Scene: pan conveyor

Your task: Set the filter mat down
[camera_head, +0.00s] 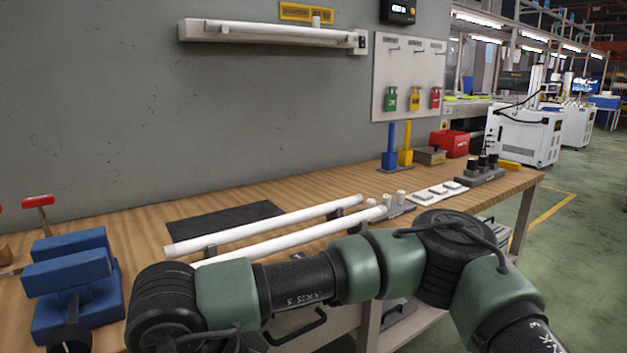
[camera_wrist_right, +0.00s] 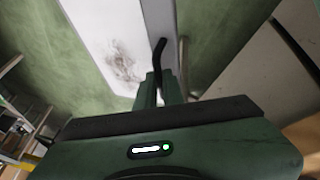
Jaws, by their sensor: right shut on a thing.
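The filter mat (camera_wrist_right: 112,45) appears to be the pale flat panel with a dark grey smudge in the right wrist view. It hangs beyond my right gripper (camera_wrist_right: 160,88), with green floor behind it. The gripper's fingers are shut on a narrow dark piece (camera_wrist_right: 158,58) at the panel's edge, which looks like a tab of it. In the head view my right arm crosses the front of the bench, but its gripper is out of sight there. My left gripper is in neither view.
The wooden bench (camera_head: 300,190) holds a flat black sheet (camera_head: 225,222), two white tubes on supports (camera_head: 265,224), a blue vise-like fixture (camera_head: 75,280) and a red box (camera_head: 450,143). A drawer handle (camera_head: 300,328) shows below the bench edge. Floor is clear at right.

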